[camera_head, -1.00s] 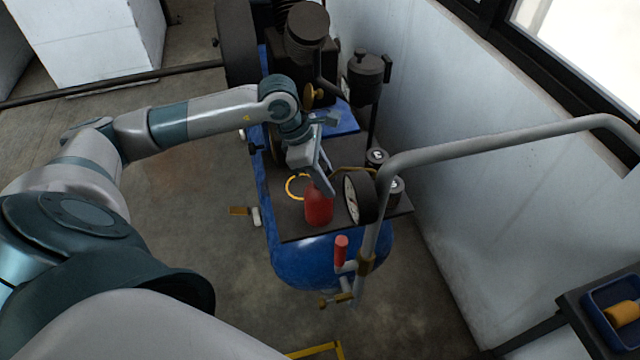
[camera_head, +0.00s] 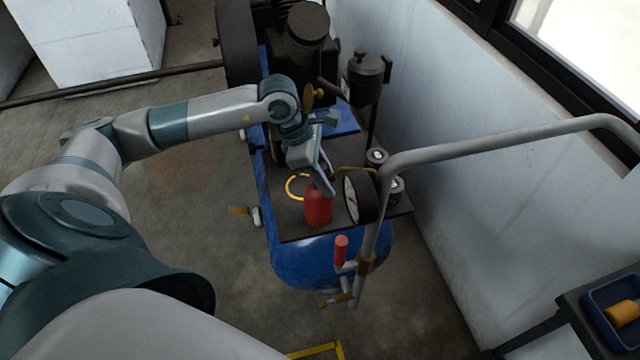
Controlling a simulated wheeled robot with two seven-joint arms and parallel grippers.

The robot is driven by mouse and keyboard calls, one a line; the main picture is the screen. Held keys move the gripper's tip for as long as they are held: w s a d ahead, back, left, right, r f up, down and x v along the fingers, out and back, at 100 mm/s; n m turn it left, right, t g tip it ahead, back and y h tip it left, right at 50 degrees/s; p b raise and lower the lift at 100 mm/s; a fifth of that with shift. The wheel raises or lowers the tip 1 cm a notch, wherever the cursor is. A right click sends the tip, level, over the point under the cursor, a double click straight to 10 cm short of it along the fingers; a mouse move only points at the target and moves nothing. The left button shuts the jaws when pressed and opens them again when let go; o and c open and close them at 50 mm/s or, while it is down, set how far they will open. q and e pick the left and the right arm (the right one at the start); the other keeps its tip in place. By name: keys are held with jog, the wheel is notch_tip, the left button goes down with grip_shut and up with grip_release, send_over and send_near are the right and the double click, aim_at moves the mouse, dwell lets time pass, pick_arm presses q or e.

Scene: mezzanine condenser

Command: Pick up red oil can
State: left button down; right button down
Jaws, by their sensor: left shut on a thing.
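The red oil can (camera_head: 318,208) stands upright on the dark top plate (camera_head: 290,228) of the blue compressor, near its front edge. My left gripper (camera_head: 320,184) comes down from above and behind, and its fingers are shut on the top of the can. The can's upper end is partly hidden by the fingers. I cannot tell whether its base touches the plate. My right gripper is out of view.
A round gauge (camera_head: 352,198) stands close on the can's right, with small cans (camera_head: 376,157) behind it. A yellow ring (camera_head: 297,186) lies to the left. A grey handle pipe (camera_head: 470,147) rises at the right. A red-gripped lever (camera_head: 341,250) is in front.

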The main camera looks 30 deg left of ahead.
pick_arm(q)
jog(key=shift+s+a+f, duration=0.1)
jog(key=shift+s+f, duration=0.05)
jog(key=shift+r, duration=0.55)
jog(key=r, duration=0.3)
jog(key=r+b, duration=0.1)
jog(key=r, duration=0.3)
jog(key=shift+w+r, duration=0.2)
jog(key=shift+r, duration=0.85)
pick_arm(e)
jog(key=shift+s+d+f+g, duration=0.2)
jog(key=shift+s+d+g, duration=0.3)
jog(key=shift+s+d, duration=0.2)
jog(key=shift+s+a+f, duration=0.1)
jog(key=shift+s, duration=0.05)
pick_arm(q)
jog(key=shift+w, duration=0.1)
